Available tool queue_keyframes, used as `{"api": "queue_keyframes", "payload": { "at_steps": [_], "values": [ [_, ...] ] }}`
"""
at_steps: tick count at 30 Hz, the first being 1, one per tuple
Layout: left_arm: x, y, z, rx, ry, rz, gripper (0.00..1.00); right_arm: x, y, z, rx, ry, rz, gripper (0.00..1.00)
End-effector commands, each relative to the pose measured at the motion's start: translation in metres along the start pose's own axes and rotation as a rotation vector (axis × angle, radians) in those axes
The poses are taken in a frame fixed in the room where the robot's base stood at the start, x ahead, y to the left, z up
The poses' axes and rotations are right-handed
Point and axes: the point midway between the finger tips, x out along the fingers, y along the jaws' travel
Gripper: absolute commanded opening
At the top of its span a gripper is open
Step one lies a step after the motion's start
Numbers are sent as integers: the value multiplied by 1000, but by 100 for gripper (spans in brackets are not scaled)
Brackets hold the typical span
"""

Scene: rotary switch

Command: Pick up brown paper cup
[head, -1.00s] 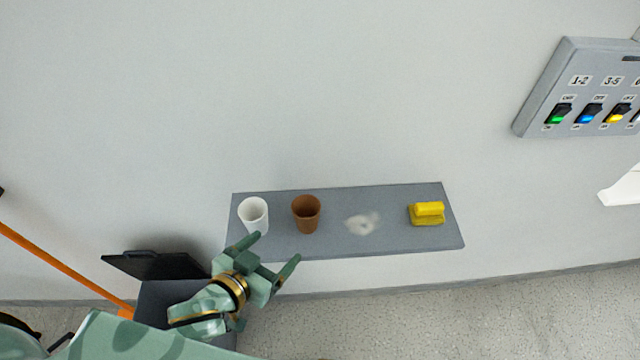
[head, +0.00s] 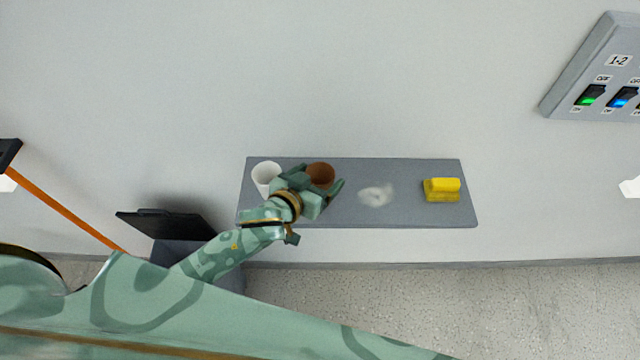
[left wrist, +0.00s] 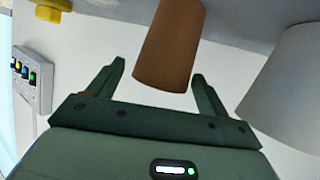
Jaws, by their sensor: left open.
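The brown paper cup (head: 320,173) stands on the grey shelf, with its lower part hidden behind my left gripper in the head view. My left gripper (head: 317,177) is open, its two fingers on either side of the cup. In the left wrist view the brown cup (left wrist: 168,48) shows between the open fingers (left wrist: 160,80); I cannot tell whether either finger touches it. The white cup (head: 266,176) stands just left of the brown one in the head view. It also shows at the right in the left wrist view (left wrist: 285,85). My right gripper is not in view.
The grey shelf (head: 410,213) holds a pale smudge (head: 376,195) and a yellow sponge-like block (head: 441,189) to the right. A switch panel (head: 590,70) is on the wall at upper right. A dark bin (head: 168,224) stands below left.

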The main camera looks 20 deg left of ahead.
Motion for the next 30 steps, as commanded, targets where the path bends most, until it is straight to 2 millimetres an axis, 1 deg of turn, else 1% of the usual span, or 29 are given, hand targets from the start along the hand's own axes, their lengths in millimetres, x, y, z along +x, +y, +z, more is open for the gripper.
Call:
{"api": "queue_keyframes", "payload": {
  "at_steps": [1, 3, 6, 9, 14, 15, 17, 18, 19, 30],
  "values": [
    [10, -1, 0, 1, 1, 0, 78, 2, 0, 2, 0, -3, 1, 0],
    [22, -1, 1, 1, 1, 0, 78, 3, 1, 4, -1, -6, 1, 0],
    [32, -1, 1, -1, 1, 1, 78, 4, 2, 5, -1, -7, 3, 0],
    [35, -1, 1, -1, 0, 1, 78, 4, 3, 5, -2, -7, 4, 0],
    [35, -1, 1, -1, 0, 1, 78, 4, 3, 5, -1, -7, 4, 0],
    [35, -1, 1, -1, 0, 1, 67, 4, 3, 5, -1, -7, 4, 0],
    [35, -1, 1, -1, 0, 1, 51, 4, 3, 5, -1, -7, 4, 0],
    [35, -1, 1, -1, 0, 1, 40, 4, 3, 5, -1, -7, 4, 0],
    [34, -1, 1, -1, 0, 1, 32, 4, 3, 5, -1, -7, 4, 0],
    [34, -1, 0, -1, 0, 1, 31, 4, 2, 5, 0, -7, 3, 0]
  ]
}}
